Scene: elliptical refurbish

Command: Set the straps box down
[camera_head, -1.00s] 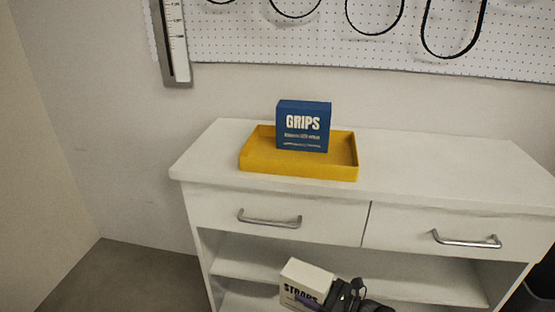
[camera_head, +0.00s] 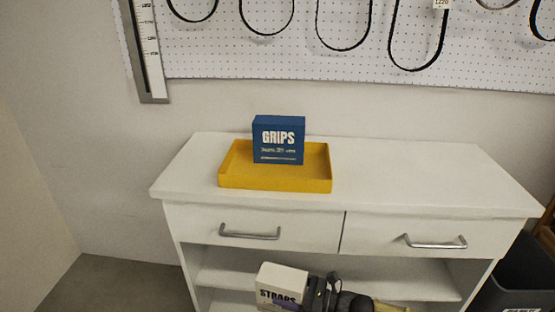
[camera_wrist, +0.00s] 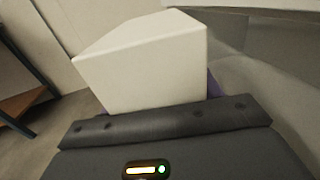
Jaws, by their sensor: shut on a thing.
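The straps box (camera_head: 281,283) is white with dark "STRAPS" lettering. It is low in the head view, in front of the cabinet's open shelves. My gripper (camera_head: 322,294) is at its right side and shut on it. In the wrist view the box (camera_wrist: 150,65) fills the middle as a plain pale block, tilted in the picture. The dark gripper body (camera_wrist: 165,130) shows below it. The fingertips are mostly hidden behind the box.
A white cabinet (camera_head: 420,185) has two drawers with metal handles above open shelves. A yellow tray (camera_head: 275,184) on its top holds a blue grips box (camera_head: 279,140). The top right of the cabinet is clear. A dark bin (camera_head: 525,275) stands at the right. A pegboard (camera_head: 290,60) with black loops hangs behind.

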